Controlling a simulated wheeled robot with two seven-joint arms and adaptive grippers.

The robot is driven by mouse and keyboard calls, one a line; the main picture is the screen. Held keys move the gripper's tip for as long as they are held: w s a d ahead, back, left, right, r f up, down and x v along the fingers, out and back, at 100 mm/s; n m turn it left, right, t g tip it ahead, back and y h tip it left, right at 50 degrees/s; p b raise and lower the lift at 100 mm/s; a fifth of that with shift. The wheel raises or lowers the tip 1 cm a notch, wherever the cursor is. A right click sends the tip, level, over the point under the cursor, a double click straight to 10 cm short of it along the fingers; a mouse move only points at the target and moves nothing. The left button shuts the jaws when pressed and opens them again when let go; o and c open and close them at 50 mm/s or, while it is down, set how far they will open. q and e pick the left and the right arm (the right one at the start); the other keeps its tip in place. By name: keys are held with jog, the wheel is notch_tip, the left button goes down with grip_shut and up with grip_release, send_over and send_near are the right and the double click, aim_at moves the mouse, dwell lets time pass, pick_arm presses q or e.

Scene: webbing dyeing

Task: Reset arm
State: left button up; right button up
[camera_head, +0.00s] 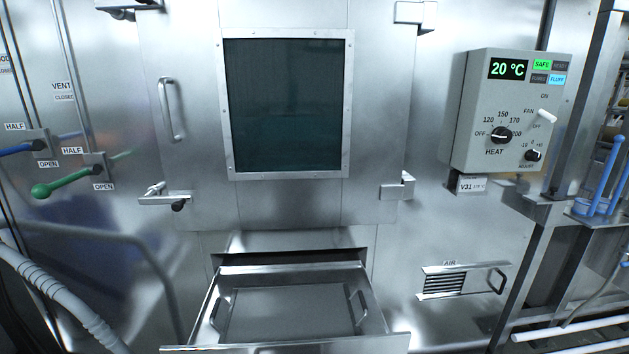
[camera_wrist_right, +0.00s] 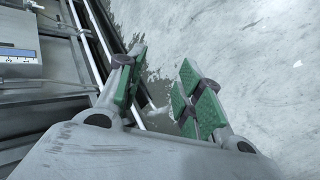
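My right gripper (camera_wrist_right: 160,95) shows in the right wrist view with its two green-padded fingers apart and nothing between them. Pale grey floor and dark metal rails lie behind the fingers. In the head view neither gripper shows, so my left gripper cannot be seen.
A steel machine front has a closed, windowed door (camera_head: 180,205). Below it a drawer (camera_head: 375,310) is pulled out. A control box (camera_head: 463,120) reads 20 °C. Green (camera_head: 65,183) and blue (camera_head: 18,149) levers are at left. Blue-handled tools (camera_head: 603,165) stand on a right-hand shelf.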

jog(key=s+a+f+m+g+y, duration=0.1)
jog(key=s+a+f+y, duration=0.15)
jog(key=a+f, duration=1)
jog(key=s+a+f+m+y, duration=0.1)
jog(key=s+a+f+y, duration=0.15)
jog(key=a+f, duration=1)
jog(key=s+a+f+y, duration=0.1)
jog(key=s+a+f, duration=0.1)
jog(key=a, duration=1.6)
jog(key=s+a+f+m+y+p, duration=0.1)
jog(key=s+a+f+y, duration=0.1)
jog(key=a, duration=1.7)
jog(key=shift+f, duration=0.5)
jog(key=shift+w+a, duration=0.1)
